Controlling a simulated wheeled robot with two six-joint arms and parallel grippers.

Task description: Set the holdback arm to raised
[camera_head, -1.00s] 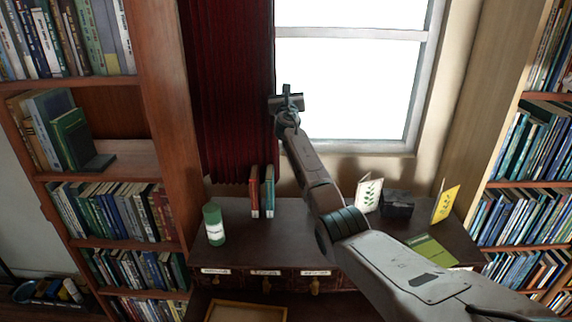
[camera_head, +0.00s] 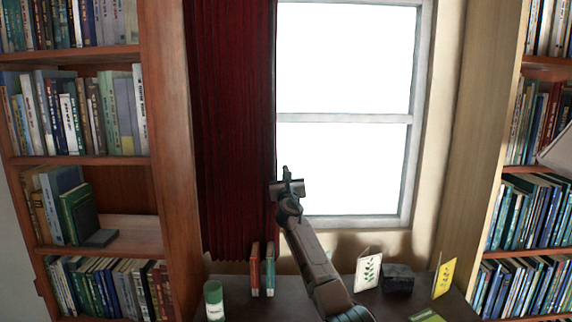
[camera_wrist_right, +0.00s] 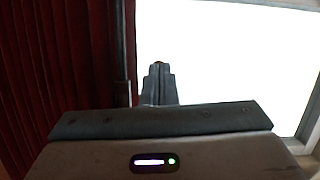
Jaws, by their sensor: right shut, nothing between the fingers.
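My right gripper (camera_head: 286,170) is raised in front of the window's left edge, where the dark red curtain (camera_head: 230,120) ends. Its fingers point up and away and are shut with nothing between them. In the right wrist view the closed fingers (camera_wrist_right: 158,72) stand against the bright window, just right of the curtain. A dark upright strip (camera_wrist_right: 120,50) runs along the curtain's edge there; I cannot tell whether it is the holdback arm or part of the window frame. I cannot make out the holdback arm clearly in the head view. My left gripper is not in view.
The window (camera_head: 345,60) is bright behind my right arm. Below, a desk (camera_head: 300,305) carries a green canister (camera_head: 214,300), two upright books (camera_head: 262,270), cards and a dark box (camera_head: 397,278). Bookshelves (camera_head: 165,130) stand at both sides.

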